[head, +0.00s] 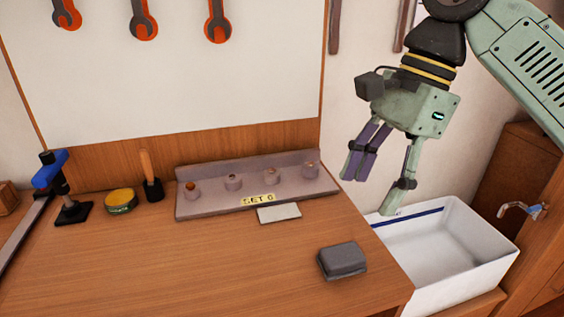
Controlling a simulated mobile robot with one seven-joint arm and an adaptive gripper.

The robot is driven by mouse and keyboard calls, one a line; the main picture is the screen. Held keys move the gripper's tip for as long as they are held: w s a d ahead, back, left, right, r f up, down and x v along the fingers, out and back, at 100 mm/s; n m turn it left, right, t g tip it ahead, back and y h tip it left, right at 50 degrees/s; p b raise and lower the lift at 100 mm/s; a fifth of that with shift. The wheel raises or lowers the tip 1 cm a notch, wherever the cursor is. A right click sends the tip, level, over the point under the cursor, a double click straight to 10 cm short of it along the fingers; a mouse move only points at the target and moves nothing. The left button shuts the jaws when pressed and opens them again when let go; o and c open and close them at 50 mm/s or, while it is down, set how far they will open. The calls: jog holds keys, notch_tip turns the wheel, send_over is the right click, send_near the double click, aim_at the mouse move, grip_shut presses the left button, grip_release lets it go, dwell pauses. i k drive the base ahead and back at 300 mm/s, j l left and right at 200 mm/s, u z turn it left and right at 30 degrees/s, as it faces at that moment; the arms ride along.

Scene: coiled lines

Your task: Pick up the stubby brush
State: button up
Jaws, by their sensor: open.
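What looks like the stubby brush (151,178) stands upright near the back of the wooden bench, with an orange handle on top and a dark, wider lower part. It is left of the grey rack. My gripper (371,195) is open and empty, pointing down, high at the right near the bench's right edge and the white sink. It is far to the right of the brush and touches nothing that I can see.
A yellow-topped tin (121,201) and a blue-and-black clamp-like tool (63,188) stand left of the brush. The grey rack (215,205) holds several small round pieces. A grey block (342,261) lies front right. The white sink (480,235) is beyond the right edge. The bench's front middle is clear.

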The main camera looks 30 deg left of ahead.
aim_at(143, 157)
jog(key=u, duration=1.5)
